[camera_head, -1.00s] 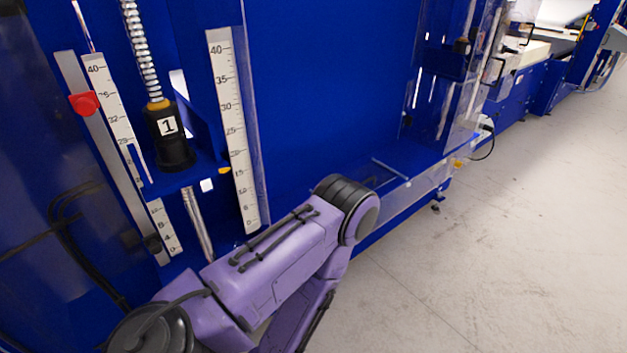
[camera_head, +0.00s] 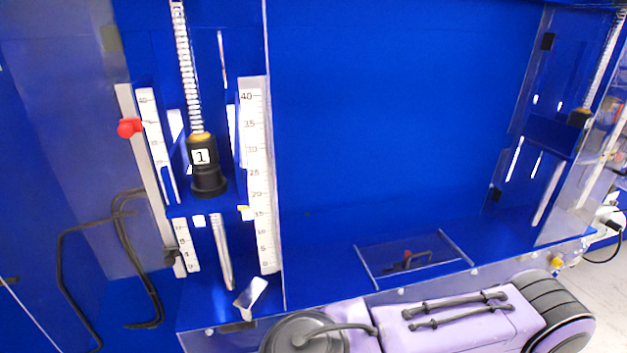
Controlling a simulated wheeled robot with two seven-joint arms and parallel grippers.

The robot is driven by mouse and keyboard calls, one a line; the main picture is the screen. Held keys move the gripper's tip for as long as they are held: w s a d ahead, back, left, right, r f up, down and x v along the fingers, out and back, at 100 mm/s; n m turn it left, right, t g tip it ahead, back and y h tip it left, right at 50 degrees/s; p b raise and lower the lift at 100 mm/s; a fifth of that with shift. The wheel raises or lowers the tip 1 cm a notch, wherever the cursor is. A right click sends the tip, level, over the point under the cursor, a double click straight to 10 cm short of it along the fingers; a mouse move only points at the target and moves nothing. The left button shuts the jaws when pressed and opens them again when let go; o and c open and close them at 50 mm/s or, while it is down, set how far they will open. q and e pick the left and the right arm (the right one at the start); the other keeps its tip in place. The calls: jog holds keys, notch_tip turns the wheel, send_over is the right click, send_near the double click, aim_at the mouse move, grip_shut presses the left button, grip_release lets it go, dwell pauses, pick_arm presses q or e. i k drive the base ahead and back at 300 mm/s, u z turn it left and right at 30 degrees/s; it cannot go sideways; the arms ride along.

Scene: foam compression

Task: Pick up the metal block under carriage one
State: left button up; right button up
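Carriage one is a black cylinder marked 1 (camera_head: 204,168), hanging from a threaded spindle just above a blue shelf (camera_head: 203,211) at the left of the head view. Below the shelf, on the blue base near its front edge, sits a small silvery angular piece (camera_head: 251,297) that looks like the metal block. It is tilted in the picture, right of a metal rod (camera_head: 222,250), and nothing holds it. Neither gripper shows. Only a purple arm of mine crosses the bottom edge, its hand out of view.
Rulers (camera_head: 256,180) flank the carriage, and a red knob (camera_head: 129,127) is at left. A clear panel edge stands right of the ruler. A framed recess with a dark handle (camera_head: 410,260) lies in the base. A second spindle (camera_head: 600,60) is at far right.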

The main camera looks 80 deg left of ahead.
aim_at(251, 299)
jog(key=i, duration=0.6)
jog(key=u, duration=3.05)
